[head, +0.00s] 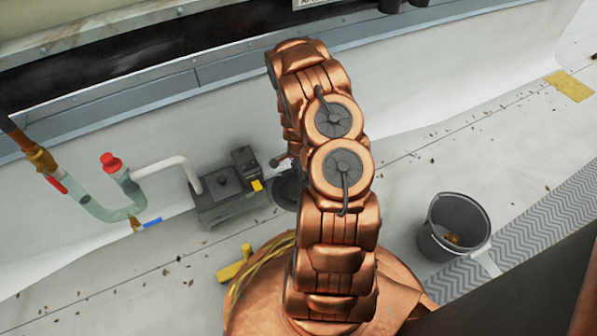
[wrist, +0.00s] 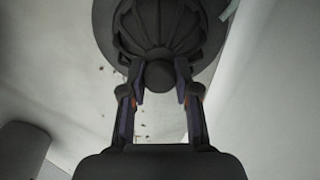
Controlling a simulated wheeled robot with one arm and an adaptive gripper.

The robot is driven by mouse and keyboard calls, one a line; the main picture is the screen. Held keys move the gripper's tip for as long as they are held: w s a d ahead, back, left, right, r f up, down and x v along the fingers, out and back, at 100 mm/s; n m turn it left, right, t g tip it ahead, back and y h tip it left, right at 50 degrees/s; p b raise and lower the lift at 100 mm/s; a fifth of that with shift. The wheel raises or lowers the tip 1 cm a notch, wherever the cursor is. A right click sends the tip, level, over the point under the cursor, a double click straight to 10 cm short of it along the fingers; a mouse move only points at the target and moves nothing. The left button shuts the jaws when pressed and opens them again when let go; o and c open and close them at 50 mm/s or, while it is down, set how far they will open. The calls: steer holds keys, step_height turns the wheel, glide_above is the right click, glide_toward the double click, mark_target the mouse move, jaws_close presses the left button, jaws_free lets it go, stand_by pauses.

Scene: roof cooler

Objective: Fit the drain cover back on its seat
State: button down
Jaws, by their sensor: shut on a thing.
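The drain cover (wrist: 160,30) is a dark ribbed dome with a round knob, at the top of the wrist view. My gripper (wrist: 160,78) is shut on this knob, with one finger on each side. A wider grey round rim (wrist: 213,50) shows around the dome; I cannot tell whether it is the cover's own flange or the seat. In the head view a dark round shape (head: 286,193) shows beside my arm, partly hidden by it. My gripper is mostly hidden there. Whether the cover rests on its seat or is above it cannot be told.
A grey box pump (head: 222,197) with a white pipe (head: 160,168) stands left of the dark round shape. A clear trap pipe (head: 105,207) is further left. A grey bucket (head: 453,228) stands at the right. Leaves lie on the pale roof, and a white upstand runs behind.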

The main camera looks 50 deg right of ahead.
steer(key=shift+f, duration=0.6)
stand_by(0.7)
steer(key=c, duration=0.8)
jaws_free()
steer(key=shift+o, duration=0.3)
steer(key=o, duration=0.5)
steer(key=shift+c, duration=0.2)
steer(key=shift+r, duration=0.15)
steer(key=shift+r+p, duration=0.95)
steer(key=shift+r, duration=1.9)
